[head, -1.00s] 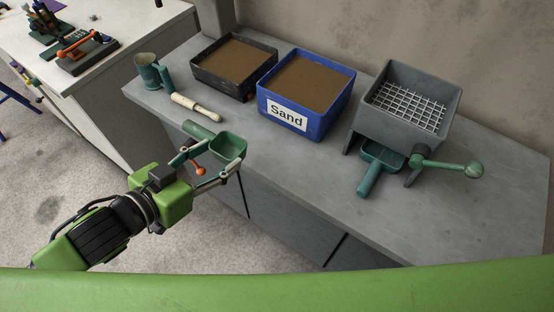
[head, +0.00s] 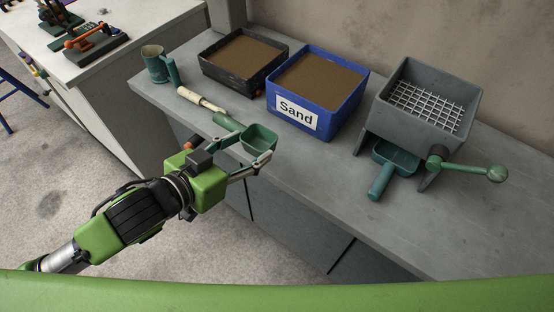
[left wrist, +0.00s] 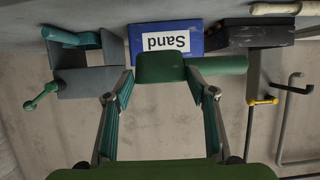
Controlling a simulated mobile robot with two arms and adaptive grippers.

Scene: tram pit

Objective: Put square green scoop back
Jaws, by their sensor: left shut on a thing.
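The square green scoop (head: 260,138) has a squared bowl and a rounded green handle. My left gripper (head: 242,151) is shut on it and holds it near the front edge of the bench, in front of the blue sand box. In the left wrist view, which is upside down, the scoop (left wrist: 163,68) shows between the fingertips of the gripper (left wrist: 160,76), in front of the sand box. The fingers partly hide the scoop in the head view. My right gripper is not in view.
The grey bench (head: 310,165) bears the blue sand box (head: 325,119), a black box of sand (head: 222,72), a grey sieve hopper (head: 390,123) with a crank, a teal scoop (head: 381,181), a cream-handled tool (head: 200,99) and a teal mug (head: 155,66). The bench's right end is clear.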

